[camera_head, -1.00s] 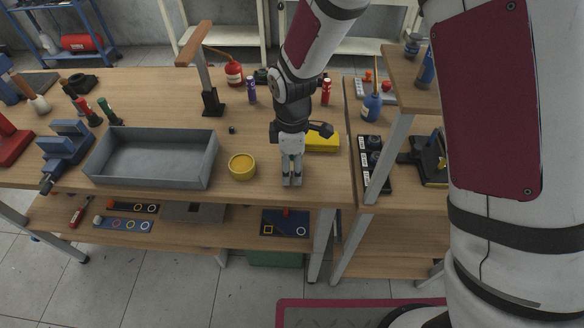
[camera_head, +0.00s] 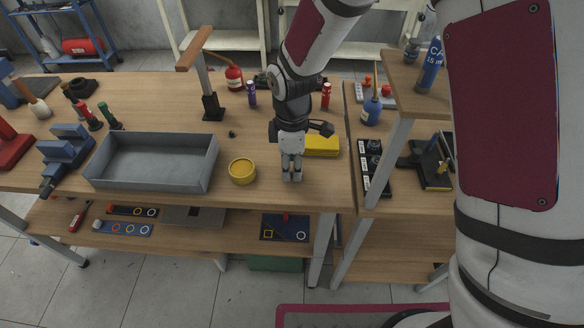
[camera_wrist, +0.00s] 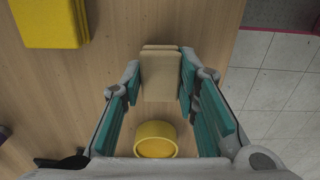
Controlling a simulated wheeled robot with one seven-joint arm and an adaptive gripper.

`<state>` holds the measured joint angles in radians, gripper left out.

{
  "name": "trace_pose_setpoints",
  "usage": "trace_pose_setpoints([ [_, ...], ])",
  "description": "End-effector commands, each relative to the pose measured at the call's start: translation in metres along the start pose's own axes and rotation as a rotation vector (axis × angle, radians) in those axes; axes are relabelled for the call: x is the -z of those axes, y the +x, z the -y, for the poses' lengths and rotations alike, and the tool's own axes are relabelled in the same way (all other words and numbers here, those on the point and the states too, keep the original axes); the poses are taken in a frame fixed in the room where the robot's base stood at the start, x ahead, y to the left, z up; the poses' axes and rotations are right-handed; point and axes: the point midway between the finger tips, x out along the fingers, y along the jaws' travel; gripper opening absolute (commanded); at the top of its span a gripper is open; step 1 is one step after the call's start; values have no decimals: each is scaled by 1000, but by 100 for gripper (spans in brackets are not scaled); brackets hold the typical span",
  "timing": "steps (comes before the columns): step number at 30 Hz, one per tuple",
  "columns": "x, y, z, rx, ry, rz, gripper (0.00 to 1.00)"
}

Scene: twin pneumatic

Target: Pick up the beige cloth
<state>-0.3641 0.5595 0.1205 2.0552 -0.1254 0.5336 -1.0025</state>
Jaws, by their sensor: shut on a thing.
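The beige cloth (camera_wrist: 162,76) is a small folded block between my fingertips in the wrist view. My gripper (camera_wrist: 161,82) is shut on it, with one teal-padded finger against each side. In the head view my gripper (camera_head: 291,177) points down near the front edge of the bench, right of the yellow round container. The cloth cannot be made out there. I cannot tell whether it touches the bench top or is just above it.
A yellow round container (camera_head: 242,171) stands left of my gripper, with a grey tray (camera_head: 151,184) beyond it. A yellow folded cloth (camera_head: 322,146) lies behind on the right. A black rack (camera_head: 372,178) stands farther right. The bench (camera_head: 330,188) has bare wood around my gripper.

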Motion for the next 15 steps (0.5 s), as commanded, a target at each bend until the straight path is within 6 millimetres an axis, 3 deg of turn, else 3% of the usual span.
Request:
trace_pose_setpoints([
  [4, 0, -22, -1, -4, 2, -2, 1],
  [15, 0, -29, 89, 0, -4, 1, 1],
])
